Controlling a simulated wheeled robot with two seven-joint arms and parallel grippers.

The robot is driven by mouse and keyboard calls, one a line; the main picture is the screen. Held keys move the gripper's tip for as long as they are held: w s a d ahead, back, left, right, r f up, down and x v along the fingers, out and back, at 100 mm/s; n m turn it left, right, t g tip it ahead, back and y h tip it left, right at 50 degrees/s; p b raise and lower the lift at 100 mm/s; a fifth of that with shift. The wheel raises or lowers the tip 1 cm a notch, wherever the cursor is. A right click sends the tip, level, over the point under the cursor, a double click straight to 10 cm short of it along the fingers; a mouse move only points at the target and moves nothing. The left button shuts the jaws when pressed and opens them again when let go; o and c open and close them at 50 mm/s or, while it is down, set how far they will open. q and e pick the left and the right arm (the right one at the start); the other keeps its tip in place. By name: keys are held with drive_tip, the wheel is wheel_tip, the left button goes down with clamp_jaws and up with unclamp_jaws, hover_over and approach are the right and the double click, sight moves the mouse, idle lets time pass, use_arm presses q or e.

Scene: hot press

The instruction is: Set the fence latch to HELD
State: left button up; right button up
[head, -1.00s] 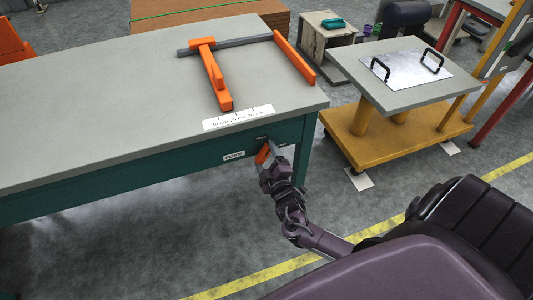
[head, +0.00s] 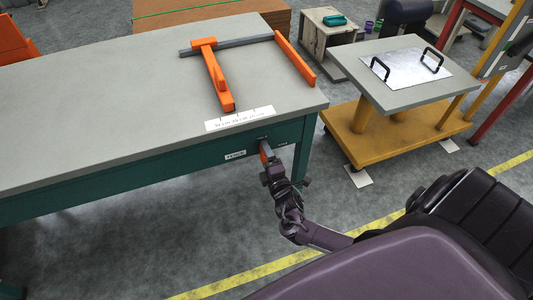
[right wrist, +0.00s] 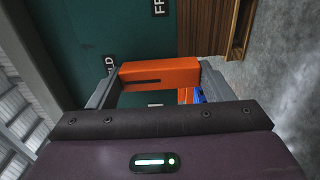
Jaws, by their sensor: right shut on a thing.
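The fence latch (head: 264,153) is a small orange lever on the green front of the table, below the top and near its right corner. My right gripper (head: 267,158) is at the latch. In the right wrist view the orange latch bar (right wrist: 158,73) spans between the two fingers, and the gripper is shut on it. A label ending in "LD" (right wrist: 110,62) lies beside the left finger, and another starting "FR" (right wrist: 159,8) is cut off at the top. The fingers hide part of the latch in the head view. My left gripper is not in view.
A white FENCE label (head: 235,155) is left of the latch. An orange fence arm (head: 217,80) and grey rail lie on the grey tabletop (head: 110,100). A yellow-based cart (head: 350,128) with a handled metal plate stands to the right. Open floor lies in front.

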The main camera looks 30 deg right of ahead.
idle(0.3)
drive_tip(key=o, duration=1)
drive_tip(key=shift+c, duration=0.2)
use_arm(q)
drive_tip(key=shift+s+a+f+p, duration=0.15)
drive_tip(key=shift+s+p, duration=0.2)
drive_tip(key=shift+s, duration=0.35)
use_arm(e)
drive_tip(key=v, duration=0.7)
drive_tip(key=shift+s, duration=0.4)
drive_tip(key=shift+a, duration=0.1)
